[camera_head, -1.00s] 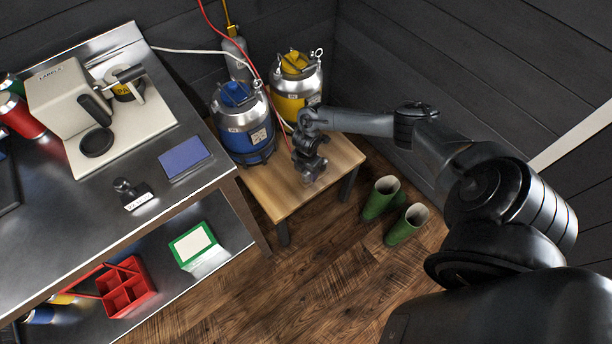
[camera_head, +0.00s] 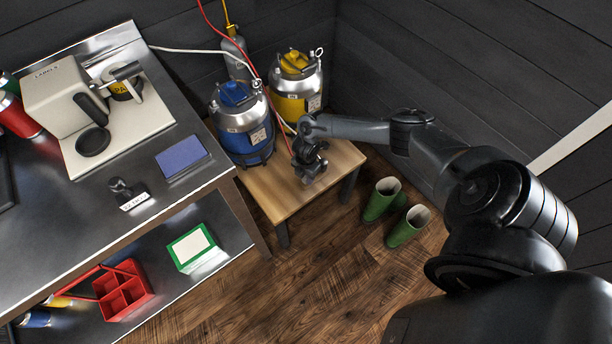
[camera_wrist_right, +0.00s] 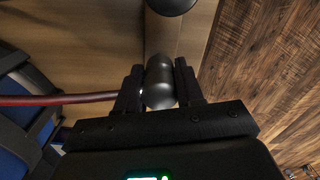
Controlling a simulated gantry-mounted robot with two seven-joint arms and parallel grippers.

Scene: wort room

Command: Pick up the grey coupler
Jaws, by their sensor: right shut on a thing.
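The grey coupler (camera_wrist_right: 160,82) is a rounded, smooth piece between the two fingers of my right gripper in the right wrist view. My right gripper (camera_wrist_right: 160,92) is shut on it, one finger on each side. In the head view my right gripper (camera_head: 312,172) is over the small wooden table (camera_head: 275,196), near its right part. The coupler cannot be made out clearly there, behind my dark gripper. Whether it touches the table is unclear. My left gripper is not in view.
A blue keg (camera_head: 243,128) and a yellow keg (camera_head: 297,90) stand close behind the gripper. A red hose (camera_wrist_right: 60,99) reaches the gripper's left side in the wrist view. Green boots (camera_head: 381,198) stand on the floor to the right. A steel bench (camera_head: 60,220) is at left.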

